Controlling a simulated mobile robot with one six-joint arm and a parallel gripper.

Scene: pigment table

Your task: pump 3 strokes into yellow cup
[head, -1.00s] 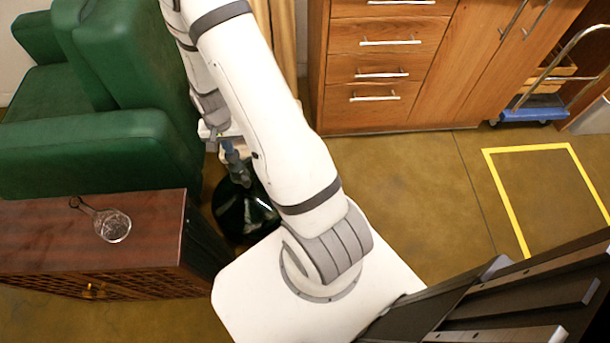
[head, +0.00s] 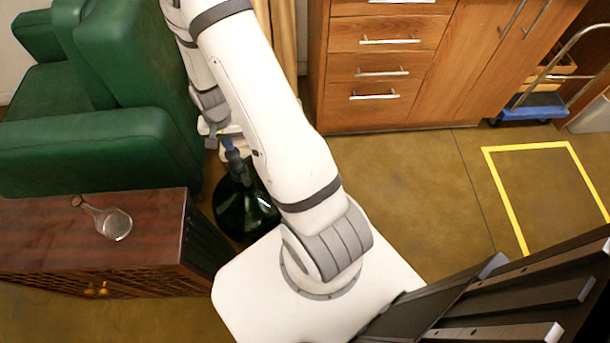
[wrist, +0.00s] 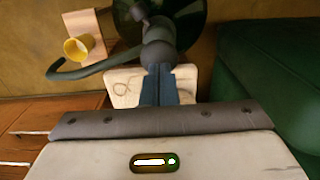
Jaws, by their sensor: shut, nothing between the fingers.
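My gripper (wrist: 168,84) has its blue-grey fingers shut with nothing between them, right at the round dark pump head (wrist: 158,55); I cannot tell whether they press on it. The pump stands on a dark green glass bottle (head: 245,210), which shows in the wrist view too (wrist: 188,30). A curved grey spout (wrist: 95,70) runs left from the pump, and its end bends up beside the yellow cup (wrist: 77,50). I cannot tell whether the spout opening is over the cup. The cup sits on a light wooden block (wrist: 92,22). My arm hides the cup in the head view.
A green armchair (head: 95,150) stands close to the bottle. A dark wood cabinet (head: 60,235) bears a clear glass flask (head: 112,223).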

